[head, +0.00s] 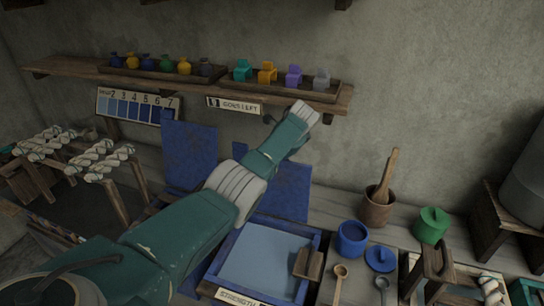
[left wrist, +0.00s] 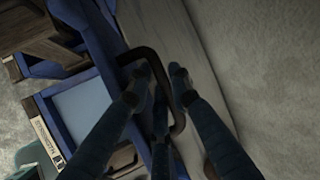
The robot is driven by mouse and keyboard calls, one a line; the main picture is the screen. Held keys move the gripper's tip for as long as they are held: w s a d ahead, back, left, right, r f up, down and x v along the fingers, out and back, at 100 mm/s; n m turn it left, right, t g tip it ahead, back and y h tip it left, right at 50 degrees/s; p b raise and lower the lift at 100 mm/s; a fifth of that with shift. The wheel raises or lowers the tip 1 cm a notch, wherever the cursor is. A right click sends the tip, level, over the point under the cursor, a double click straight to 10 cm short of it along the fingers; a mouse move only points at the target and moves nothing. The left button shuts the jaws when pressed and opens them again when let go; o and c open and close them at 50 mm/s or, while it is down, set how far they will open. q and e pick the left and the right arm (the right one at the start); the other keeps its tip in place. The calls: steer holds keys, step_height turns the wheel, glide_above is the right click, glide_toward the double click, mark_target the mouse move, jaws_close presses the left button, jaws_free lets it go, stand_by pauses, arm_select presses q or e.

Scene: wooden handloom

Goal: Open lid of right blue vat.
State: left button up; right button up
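The right blue vat (head: 216,268) is an open blue-framed box with pale blue liquid, at the lower middle of the head view. A dark blue panel (head: 288,186), apparently its lid, stands raised behind it, partly hidden by my left arm. In the left wrist view the vat (left wrist: 46,104) shows at left, and a dark loop handle (left wrist: 181,124) sits by the blue panel's edge. My left gripper (left wrist: 162,76) is at this handle, its fingertips apart on either side of the bar. In the head view its fingers are hard to make out. My right gripper is not in view.
Another blue panel (head: 190,150) stands to the left. A wall shelf (head: 60,66) with jars runs above my left arm. Right of the vat are a blue pot (head: 351,239), a blue lid (head: 380,258), a mortar (head: 376,209) and a green pot (head: 431,226).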

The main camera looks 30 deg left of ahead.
arm_select(q)
steer(key=shift+t, duration=0.3)
steer(key=d+r+p, duration=0.1)
steer(key=r, duration=0.2)
steer(key=w+d+r+p, duration=0.1)
steer(key=d+r+p, duration=0.1)
steer(key=r, duration=0.1)
steer(key=d+r+p, duration=0.1)
steer(key=r+p, duration=0.1)
steer(key=r, duration=0.1)
steer(key=shift+w+d, duration=0.35)
steer(key=shift+w, duration=0.05)
steer(key=shift+a+r, duration=0.1)
steer(key=shift+w+a+p, duration=0.2)
steer(key=shift+a+p, duration=0.05)
steer(key=shift+p, duration=0.15)
steer(key=shift+a+r, duration=0.1)
steer(key=shift+r, duration=0.15)
steer(key=shift+s+d+r, duration=0.1)
steer(key=shift+d+r, duration=0.05)
steer(key=shift+d, duration=0.1)
steer(key=shift+a+p, duration=0.1)
steer(key=shift+p, duration=0.45)
steer(key=shift+a+f, duration=0.15)
steer(key=shift+f, duration=0.05)
steer(key=shift+r, duration=0.2)
steer(key=v, duration=1.1)
steer(key=shift+r, duration=0.25)
